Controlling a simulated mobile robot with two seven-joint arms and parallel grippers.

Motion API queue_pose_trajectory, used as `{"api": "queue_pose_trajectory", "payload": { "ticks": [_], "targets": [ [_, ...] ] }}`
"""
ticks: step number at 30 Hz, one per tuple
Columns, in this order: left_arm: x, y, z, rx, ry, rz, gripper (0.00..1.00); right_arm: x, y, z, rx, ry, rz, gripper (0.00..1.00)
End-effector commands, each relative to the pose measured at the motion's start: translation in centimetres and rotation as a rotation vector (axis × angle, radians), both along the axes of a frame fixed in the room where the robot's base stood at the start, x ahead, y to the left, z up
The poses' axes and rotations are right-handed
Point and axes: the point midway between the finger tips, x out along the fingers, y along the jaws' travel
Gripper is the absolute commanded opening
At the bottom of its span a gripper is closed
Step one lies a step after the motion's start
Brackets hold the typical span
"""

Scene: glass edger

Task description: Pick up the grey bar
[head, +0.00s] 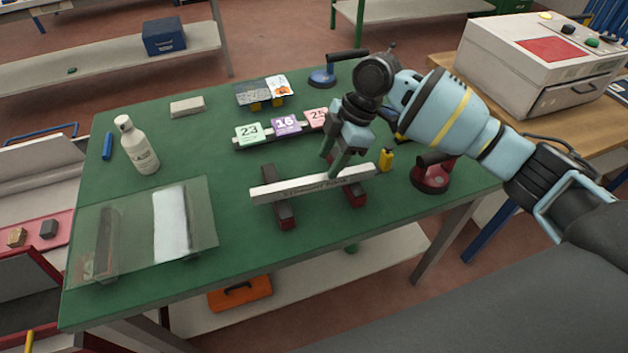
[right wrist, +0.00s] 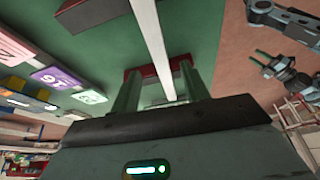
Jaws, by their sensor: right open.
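The grey bar (head: 315,186) is a long, pale bar with lettering on its side. It lies across two dark red blocks (head: 279,200) on the green table. My right gripper (head: 345,165) is open, pointing down over the right half of the bar. In the right wrist view the bar (right wrist: 153,45) runs between the two green fingers (right wrist: 158,90), with gaps visible beside it. Whether a finger touches the bar cannot be told. What seems to be my left gripper (right wrist: 265,62) shows small at the right of the right wrist view, away from the bar; its jaws are unclear.
A glass pane (head: 200,215) lies at the table's left, near a white bottle (head: 140,147). Number cards (head: 286,125) stand behind the bar. The table front is clear.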

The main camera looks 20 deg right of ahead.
Motion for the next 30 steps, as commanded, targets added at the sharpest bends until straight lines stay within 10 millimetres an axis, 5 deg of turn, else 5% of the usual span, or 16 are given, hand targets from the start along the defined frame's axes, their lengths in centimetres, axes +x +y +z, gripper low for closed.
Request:
{"api": "queue_pose_trajectory", "payload": {
  "ticks": [19,28,30],
  "targets": [
    [1.7,-0.1,1.1,-0.004,-0.04,0.001,0.36,-0.1,2.9,-5.1,0.001,0.0,-0.001,0.45],
    [1.3,0.0,0.8,-0.002,-0.03,0.001,0.36,-0.1,3.0,-5.5,0.001,-0.001,0.0,0.45],
    [1.2,0.0,0.7,-0.002,-0.028,0.001,0.36,-0.1,3.0,-5.4,0.001,-0.001,0.0,0.38]
  ]
}}
